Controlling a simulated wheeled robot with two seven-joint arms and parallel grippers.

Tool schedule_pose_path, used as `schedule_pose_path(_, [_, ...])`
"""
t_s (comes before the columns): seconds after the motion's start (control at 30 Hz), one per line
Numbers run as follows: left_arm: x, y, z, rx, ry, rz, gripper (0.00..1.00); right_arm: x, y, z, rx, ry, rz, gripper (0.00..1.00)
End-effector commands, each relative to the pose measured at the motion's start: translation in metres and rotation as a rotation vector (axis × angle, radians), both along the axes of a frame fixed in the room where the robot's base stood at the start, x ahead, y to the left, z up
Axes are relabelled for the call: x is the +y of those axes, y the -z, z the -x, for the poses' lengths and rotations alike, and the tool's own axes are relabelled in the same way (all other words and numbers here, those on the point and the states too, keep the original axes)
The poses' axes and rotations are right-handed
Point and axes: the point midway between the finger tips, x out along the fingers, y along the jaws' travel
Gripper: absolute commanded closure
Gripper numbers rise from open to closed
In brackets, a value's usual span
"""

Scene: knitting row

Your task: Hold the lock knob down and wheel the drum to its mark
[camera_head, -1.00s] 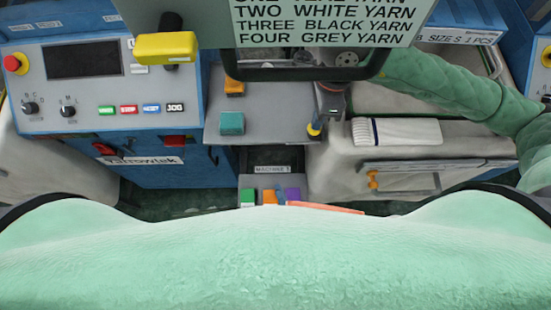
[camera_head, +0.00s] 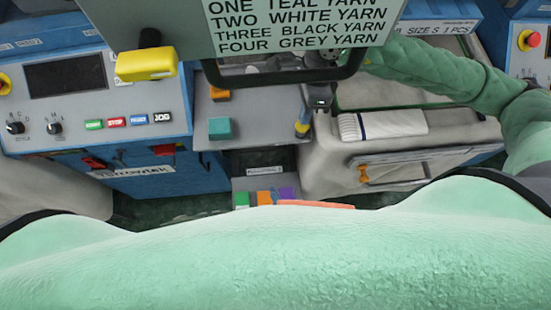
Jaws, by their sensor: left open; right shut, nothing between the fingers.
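My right arm (camera_head: 455,85) in a green sleeve comes in from the right and ends behind the sign's dark lower frame. My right gripper (camera_head: 309,112) points down below that frame, small and dark, and looks shut with nothing held. At its lower end is a small yellow and blue piece (camera_head: 302,128), which may be the lock knob; I cannot tell whether they touch. I cannot pick out the drum or its mark for sure. My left gripper is not visible; my green-covered body fills the lower part of the view.
A sign about yarn (camera_head: 300,25) hangs close at the top. A teal block (camera_head: 220,128) and an orange one (camera_head: 219,95) sit on a grey top. A folded white cloth (camera_head: 390,124) lies on the right cabinet.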

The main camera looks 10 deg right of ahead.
Motion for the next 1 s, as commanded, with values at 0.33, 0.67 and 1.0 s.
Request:
schedule_pose_path(0.33, [0.0,-0.009,0.0,0.0,0.0,0.0,0.58,0.0,-0.025,0.0,-0.002,-0.001,-0.001,1.0])
schedule_pose_path(0.67, [0.0,-0.012,0.0,0.0,0.0,0.0,0.58,0.0,-0.036,0.0,-0.001,-0.001,0.0,1.0])
schedule_pose_path(1.0, [0.0,-0.007,0.0,0.0,0.0,0.0,0.58,-0.001,-0.042,-0.002,-0.003,-0.001,-0.001,1.0])
